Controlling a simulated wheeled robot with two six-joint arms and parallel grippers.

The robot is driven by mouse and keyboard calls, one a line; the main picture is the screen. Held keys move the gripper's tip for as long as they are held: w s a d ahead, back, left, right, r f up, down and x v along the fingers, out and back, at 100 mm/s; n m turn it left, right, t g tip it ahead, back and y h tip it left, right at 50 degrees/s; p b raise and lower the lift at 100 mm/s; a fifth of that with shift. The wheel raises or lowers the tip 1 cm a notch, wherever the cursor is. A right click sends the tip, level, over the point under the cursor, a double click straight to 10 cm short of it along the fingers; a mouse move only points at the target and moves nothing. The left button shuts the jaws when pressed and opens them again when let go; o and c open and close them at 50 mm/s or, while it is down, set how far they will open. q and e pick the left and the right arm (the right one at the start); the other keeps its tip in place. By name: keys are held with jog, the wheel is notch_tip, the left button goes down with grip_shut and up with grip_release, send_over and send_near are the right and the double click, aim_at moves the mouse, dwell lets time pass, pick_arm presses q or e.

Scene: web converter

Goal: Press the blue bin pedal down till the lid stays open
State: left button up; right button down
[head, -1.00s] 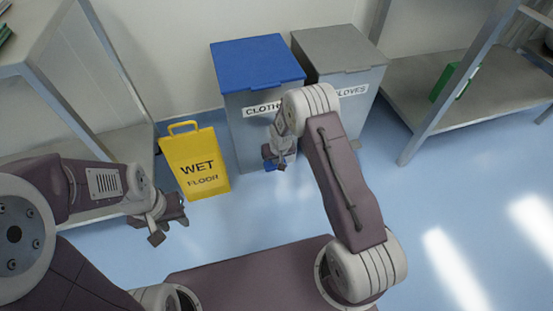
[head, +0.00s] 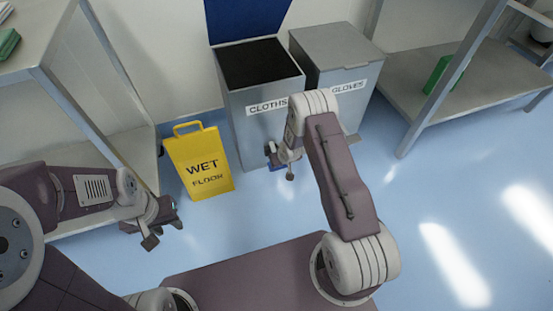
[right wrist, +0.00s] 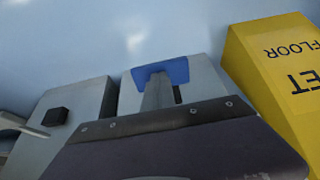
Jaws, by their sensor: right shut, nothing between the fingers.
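The bin labelled CLOTHS (head: 258,122) stands against the back wall. Its blue lid (head: 248,18) is raised, and the dark inside shows. My right gripper (head: 281,163) is shut and empty, low at the bin's front, by the blue pedal (head: 276,168). It partly hides the pedal there. In the right wrist view the blue pedal (right wrist: 172,70) shows just past my wrist; I cannot tell whether the fingers touch it. My left gripper (head: 160,222) hangs over the floor at the left, and its opening is unclear.
A yellow wet floor sign (head: 199,164) stands left of the bin. A grey bin labelled GLOVES (head: 334,45), with its lid closed, stands close on the right. Metal shelves (head: 425,90) stand at both sides. The blue floor (head: 400,215) is clear at the right front.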

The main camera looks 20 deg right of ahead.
pick_arm(q)
jog(key=shift+f, duration=0.15)
pick_arm(e)
jog(key=shift+f, duration=1.5)
jog(key=shift+r, duration=0.1)
